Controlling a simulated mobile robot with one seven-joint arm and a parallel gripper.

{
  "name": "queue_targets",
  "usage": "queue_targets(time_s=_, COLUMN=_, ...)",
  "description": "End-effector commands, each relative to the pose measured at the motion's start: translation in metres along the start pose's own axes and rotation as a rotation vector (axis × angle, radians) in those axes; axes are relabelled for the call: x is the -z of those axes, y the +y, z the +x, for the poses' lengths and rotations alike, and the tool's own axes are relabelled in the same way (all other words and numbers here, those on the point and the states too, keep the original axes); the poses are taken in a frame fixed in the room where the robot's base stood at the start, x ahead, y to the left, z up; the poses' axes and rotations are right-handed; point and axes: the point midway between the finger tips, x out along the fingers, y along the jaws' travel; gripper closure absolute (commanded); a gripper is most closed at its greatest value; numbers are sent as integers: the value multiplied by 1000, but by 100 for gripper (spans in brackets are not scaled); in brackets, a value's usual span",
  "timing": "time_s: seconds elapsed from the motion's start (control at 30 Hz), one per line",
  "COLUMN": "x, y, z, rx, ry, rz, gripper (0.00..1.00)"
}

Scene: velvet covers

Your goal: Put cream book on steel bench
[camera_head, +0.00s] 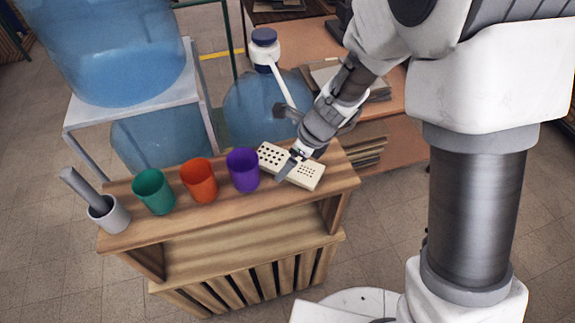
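A flat cream slab with dark dots (272,158), which looks like the cream book, lies on the right end of a wooden stand's top. My gripper (294,164) is over the middle of it, with a grey finger down at its surface. The gripper hides the slab's middle, and I cannot tell whether the fingers are apart or closed on it. A pale metal-framed bench (128,112), which may be the steel bench, stands behind the stand at the left.
On the wooden stand (215,217), left of the slab, are purple (243,170), orange (199,181) and green (153,192) cups and a mortar with pestle (108,212). Large blue water jugs (115,55) stand on and below the pale bench. A shelf with stacked papers (378,88) is behind right.

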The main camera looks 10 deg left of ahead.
Motion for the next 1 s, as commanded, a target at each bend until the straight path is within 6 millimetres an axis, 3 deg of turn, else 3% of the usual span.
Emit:
queue_targets(time_s=0.2, x=0, y=0, z=0, rx=1, ry=-1, rz=0, gripper=0)
queue_targets(time_s=0.23, x=0, y=0, z=0, rx=1, ry=0, rz=0, gripper=4)
queue_targets(time_s=0.6, x=0, y=0, z=0, rx=1, ry=0, rz=1, gripper=70)
queue_targets(time_s=0.67, x=0, y=0, z=0, rx=1, ry=-1, rz=1, gripper=78)
queue_targets(time_s=0.7, x=0, y=0, z=0, rx=1, ry=-1, rz=1, gripper=88)
queue_targets(time_s=1.0, x=-3, y=0, z=-5, rx=1, ry=-1, rz=0, gripper=88)
